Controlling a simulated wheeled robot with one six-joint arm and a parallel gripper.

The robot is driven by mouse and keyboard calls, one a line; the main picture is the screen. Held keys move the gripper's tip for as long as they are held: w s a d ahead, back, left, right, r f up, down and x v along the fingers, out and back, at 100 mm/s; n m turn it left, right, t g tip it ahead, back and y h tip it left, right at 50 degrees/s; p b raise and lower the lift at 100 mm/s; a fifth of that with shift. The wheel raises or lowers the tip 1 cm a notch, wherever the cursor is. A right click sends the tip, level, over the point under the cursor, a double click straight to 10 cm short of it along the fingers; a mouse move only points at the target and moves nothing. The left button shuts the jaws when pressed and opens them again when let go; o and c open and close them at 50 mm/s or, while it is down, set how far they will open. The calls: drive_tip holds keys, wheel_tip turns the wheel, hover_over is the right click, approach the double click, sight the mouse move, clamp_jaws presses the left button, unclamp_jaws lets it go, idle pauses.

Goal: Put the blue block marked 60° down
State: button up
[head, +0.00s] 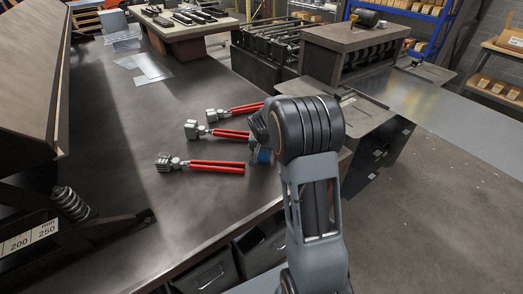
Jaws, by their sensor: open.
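A small blue block (262,155) shows on the dark workbench (120,130), just left of my arm's wrist. Most of it is hidden behind my arm, and its 60° marking cannot be read. My gripper (254,147) is at the block, low over the bench near its right edge. It is open, but its fingers are largely hidden by my wrist, so I cannot tell whether they touch the block.
Three red-handled hand tools (215,167) lie left of my gripper. A bending machine (30,85) stands at the left. Sheet metal pieces (150,68) lie toward the back. The bench middle is clear. Drawers (210,272) are below the front edge, open floor at right.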

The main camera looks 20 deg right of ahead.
drive_tip(key=shift+w+f, duration=0.1)
drive_tip(key=shift+f, duration=0.2)
drive_tip(key=shift+f, duration=0.1)
idle(0.3)
drive_tip(key=shift+c, duration=0.3)
drive_tip(key=c, duration=1.2)
drive_tip(key=shift+c, duration=0.2)
drive_tip(key=shift+r, duration=0.25)
